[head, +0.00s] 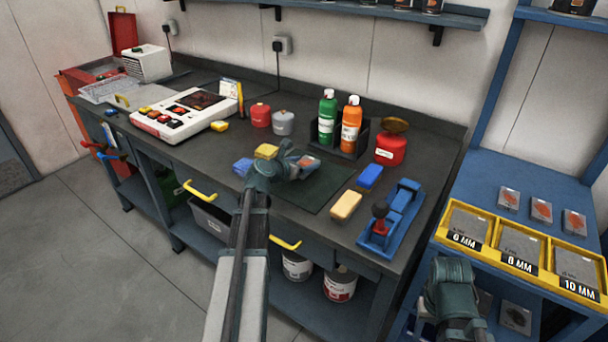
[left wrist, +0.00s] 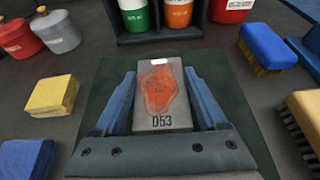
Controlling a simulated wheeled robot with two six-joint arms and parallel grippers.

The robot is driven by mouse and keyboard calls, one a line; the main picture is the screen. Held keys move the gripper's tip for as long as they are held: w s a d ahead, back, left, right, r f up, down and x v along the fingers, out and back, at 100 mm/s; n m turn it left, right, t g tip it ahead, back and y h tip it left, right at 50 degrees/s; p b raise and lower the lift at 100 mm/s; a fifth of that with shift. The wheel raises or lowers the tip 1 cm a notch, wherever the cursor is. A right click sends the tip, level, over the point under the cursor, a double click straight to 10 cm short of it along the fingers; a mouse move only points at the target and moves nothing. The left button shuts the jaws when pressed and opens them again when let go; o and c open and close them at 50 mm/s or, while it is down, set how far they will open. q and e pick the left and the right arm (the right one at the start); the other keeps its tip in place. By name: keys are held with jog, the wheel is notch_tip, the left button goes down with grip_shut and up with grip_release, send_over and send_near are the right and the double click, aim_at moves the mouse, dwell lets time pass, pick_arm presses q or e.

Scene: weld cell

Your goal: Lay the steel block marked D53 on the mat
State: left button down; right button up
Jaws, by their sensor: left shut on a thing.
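The steel block marked D53 (left wrist: 160,95) is a grey plate with an orange-red patch and a white spot at its far edge. My left gripper (left wrist: 160,100) is shut on it, with one blue finger along each side. In the head view, the block (head: 308,161) and my left gripper (head: 296,163) are over the dark green mat (head: 318,192). The mat (left wrist: 222,65) shows around the block in the left wrist view. I cannot tell how large the gap beneath the block is. My right arm shows at the lower right, with its fingers out of sight.
Sponges and brushes flank the mat: yellow sponge (head: 266,151), blue brush (head: 370,176), tan brush (head: 346,205). A bottle holder (head: 343,140) and red can (head: 390,150) stand behind. A blue tool (head: 392,222) lies right. Yellow thickness trays (head: 515,247) are on the blue table.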

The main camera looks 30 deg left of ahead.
pick_arm(q)
jog(key=shift+f+b, duration=1.1)
jog(key=shift+f, duration=0.35)
jog(key=shift+f, duration=0.15)
grip_release()
jog(key=shift+s+r, duration=0.25)
jog(key=shift+r, duration=0.1)
jog(key=p+v, duration=0.4)
jog(key=v, duration=0.7)
jog(key=shift+s+p, duration=0.3)
